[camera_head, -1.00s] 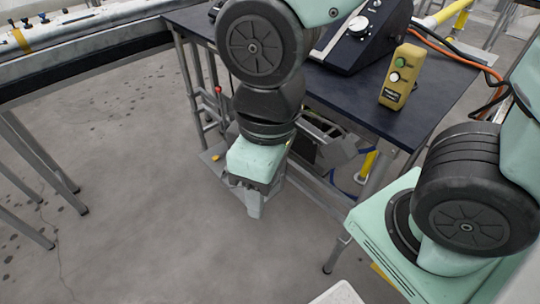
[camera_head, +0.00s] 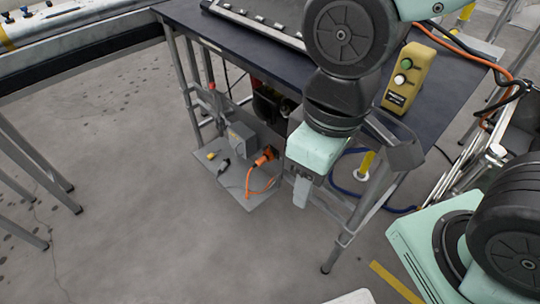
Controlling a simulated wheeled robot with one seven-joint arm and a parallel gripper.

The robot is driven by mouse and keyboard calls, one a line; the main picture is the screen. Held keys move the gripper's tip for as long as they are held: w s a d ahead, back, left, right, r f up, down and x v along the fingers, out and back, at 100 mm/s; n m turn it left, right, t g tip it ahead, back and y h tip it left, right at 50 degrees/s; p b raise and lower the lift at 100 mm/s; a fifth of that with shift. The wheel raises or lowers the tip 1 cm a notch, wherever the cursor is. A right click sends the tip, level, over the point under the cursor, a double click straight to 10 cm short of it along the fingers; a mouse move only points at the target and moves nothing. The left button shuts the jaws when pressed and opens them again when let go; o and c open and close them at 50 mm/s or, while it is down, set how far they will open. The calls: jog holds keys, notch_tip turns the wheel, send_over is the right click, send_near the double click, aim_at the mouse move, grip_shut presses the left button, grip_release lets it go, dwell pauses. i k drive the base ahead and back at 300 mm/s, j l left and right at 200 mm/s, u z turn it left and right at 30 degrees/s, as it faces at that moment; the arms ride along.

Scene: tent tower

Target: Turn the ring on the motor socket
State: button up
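An orange plug (camera_head: 264,157) with a looping orange cable (camera_head: 258,188) sits at a grey unit on a low grey platform (camera_head: 207,163) under the table. I take it to be at the motor socket, but the ring is too small to make out. A grey box (camera_head: 241,136) stands just left of the plug. My gripper (camera_head: 301,194) points down in front of the table's side, right of the plug and apart from it in the picture. Its fingers overlap, so I cannot tell whether it is open. I see nothing held in it.
A dark table (camera_head: 445,95) stands above, with a yellow button box (camera_head: 408,78) on it. Grey table legs (camera_head: 358,218) and a blue hose (camera_head: 345,190) are close right of my gripper. The floor (camera_head: 150,220) at left is clear.

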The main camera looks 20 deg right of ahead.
aim_at(268, 153)
jog(key=i+j, duration=0.1)
jog(key=j, duration=0.3)
jog(key=i+j, duration=0.1)
jog(key=j, duration=0.3)
jog(key=i+j, duration=0.1)
jog(key=j, duration=0.3)
jog(key=j+u, duration=0.1)
jog(key=j, duration=0.3)
jog(key=i+j, duration=0.15)
jog(key=j, duration=0.25)
